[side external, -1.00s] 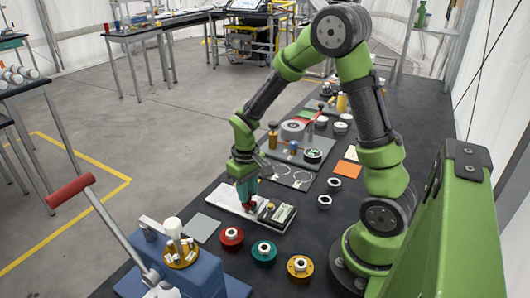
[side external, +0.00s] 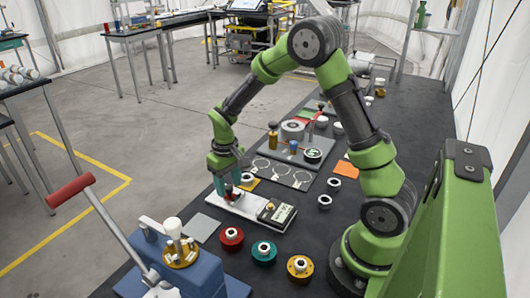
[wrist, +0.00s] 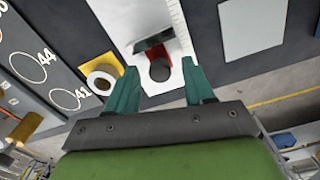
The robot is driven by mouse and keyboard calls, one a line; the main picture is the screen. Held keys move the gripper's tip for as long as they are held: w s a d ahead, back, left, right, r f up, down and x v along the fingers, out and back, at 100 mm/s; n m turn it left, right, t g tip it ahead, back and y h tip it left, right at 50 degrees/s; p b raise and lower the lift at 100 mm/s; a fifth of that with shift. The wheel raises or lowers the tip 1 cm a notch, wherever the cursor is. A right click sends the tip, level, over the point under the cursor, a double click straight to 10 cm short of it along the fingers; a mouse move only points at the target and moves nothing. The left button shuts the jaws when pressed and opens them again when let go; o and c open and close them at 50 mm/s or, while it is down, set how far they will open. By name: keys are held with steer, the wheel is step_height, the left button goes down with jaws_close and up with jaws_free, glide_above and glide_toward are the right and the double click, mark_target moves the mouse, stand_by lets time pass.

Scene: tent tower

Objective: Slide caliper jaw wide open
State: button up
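The caliper is a long white board (side external: 246,207) with a scale along one edge and a dark digital display (side external: 277,212) at its right end in the side view. Its sliding piece is red (side external: 229,190), near the board's left end, well apart from the display. In the wrist view the slider shows a dark round knob (wrist: 160,71) on a red block, with a dark green piece beyond. My gripper (wrist: 162,83) is open, its two teal fingers on either side of the knob with visible gaps. It also shows low over the slider in the side view (side external: 224,183).
A yellow square with a white ring (wrist: 102,82) lies close beside the board. A grey panel with ring outlines (side external: 284,172) is behind. A bare grey plate (side external: 199,227) and red (side external: 231,238), teal (side external: 264,251) and yellow (side external: 300,267) spools stand nearer the camera.

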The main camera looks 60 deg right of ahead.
mark_target(229, 187)
step_height(229, 187, up, 17)
stand_by(0.6)
